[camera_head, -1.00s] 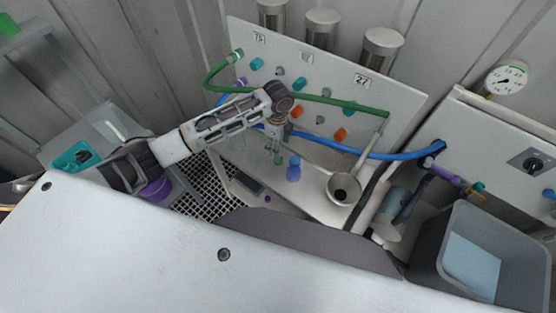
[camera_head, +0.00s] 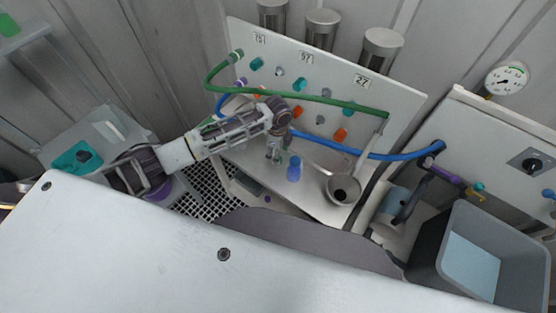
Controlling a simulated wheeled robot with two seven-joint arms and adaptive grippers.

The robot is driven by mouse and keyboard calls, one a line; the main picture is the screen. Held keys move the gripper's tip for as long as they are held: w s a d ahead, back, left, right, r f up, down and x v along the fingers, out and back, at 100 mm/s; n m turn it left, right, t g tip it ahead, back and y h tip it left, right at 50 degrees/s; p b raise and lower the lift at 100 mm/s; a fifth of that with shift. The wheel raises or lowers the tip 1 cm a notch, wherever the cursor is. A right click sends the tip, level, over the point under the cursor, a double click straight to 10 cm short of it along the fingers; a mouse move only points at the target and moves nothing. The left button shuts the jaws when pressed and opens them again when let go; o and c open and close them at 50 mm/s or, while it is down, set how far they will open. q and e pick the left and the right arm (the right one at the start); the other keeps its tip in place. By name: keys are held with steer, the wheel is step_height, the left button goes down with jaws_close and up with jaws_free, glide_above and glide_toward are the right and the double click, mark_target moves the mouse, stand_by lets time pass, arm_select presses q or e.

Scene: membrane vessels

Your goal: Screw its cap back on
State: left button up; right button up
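My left arm comes in from the left, and my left gripper (camera_head: 273,154) points down over the white bench in front of the panel. It is small in view, and I cannot tell whether its fingers are open or shut. A blue capped piece (camera_head: 294,169) stands upright just to the right of the gripper, apart from it. The white panel (camera_head: 385,92) carries several ports with teal, orange and grey caps, such as an orange cap (camera_head: 340,135) and a teal cap (camera_head: 326,103). Which cap the task means is not clear. My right gripper is not in view.
A green hose (camera_head: 320,98) and a blue hose (camera_head: 400,155) cross the panel. A metal funnel cup (camera_head: 342,189) stands right of the blue piece. A grey bin (camera_head: 530,243) is at the lower right. A black grate (camera_head: 206,194) lies below my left arm.

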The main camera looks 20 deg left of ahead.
arm_select(q)
steer(key=shift+f, duration=1.9)
steer(key=c, duration=0.8)
